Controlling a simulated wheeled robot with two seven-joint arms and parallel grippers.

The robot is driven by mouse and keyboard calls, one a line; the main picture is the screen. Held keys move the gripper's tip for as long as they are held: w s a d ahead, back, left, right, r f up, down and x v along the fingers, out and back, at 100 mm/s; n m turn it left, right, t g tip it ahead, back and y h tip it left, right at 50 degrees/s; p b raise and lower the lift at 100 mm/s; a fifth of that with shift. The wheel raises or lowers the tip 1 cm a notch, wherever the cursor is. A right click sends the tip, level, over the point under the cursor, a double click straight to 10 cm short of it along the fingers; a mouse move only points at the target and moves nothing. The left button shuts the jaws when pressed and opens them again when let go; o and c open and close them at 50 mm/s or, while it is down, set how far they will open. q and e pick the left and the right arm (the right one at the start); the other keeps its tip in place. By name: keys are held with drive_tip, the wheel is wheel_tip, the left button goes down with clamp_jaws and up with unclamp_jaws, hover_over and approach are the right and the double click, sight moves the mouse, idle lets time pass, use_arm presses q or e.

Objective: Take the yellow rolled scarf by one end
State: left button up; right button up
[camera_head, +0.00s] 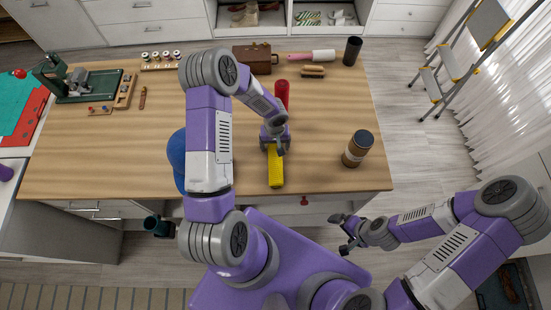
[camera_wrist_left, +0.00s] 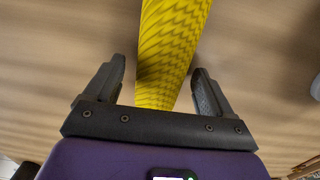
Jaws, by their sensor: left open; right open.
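The yellow rolled scarf (camera_head: 276,170) lies on the wooden table near its front edge, its length running front to back. My left gripper (camera_head: 274,150) is over the scarf's far end, which it partly hides in the head view. In the left wrist view the scarf (camera_wrist_left: 170,50) runs between the two open fingers of my left gripper (camera_wrist_left: 160,90), with a gap visible on each side. My right gripper (camera_head: 346,232) is open and empty, in front of the table's front edge.
A red cylinder (camera_head: 282,92) stands behind my left gripper. A blue rounded object (camera_head: 177,158) is left, partly behind my arm. A brown jar (camera_head: 357,148) stands right. A dark cup (camera_head: 352,51) and brush (camera_head: 313,72) are at the back. The table between scarf and jar is clear.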

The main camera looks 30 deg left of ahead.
use_arm(q)
drive_tip(key=shift+f, duration=0.2)
drive_tip(key=c, duration=1.2)
drive_tip(key=shift+r, duration=0.1)
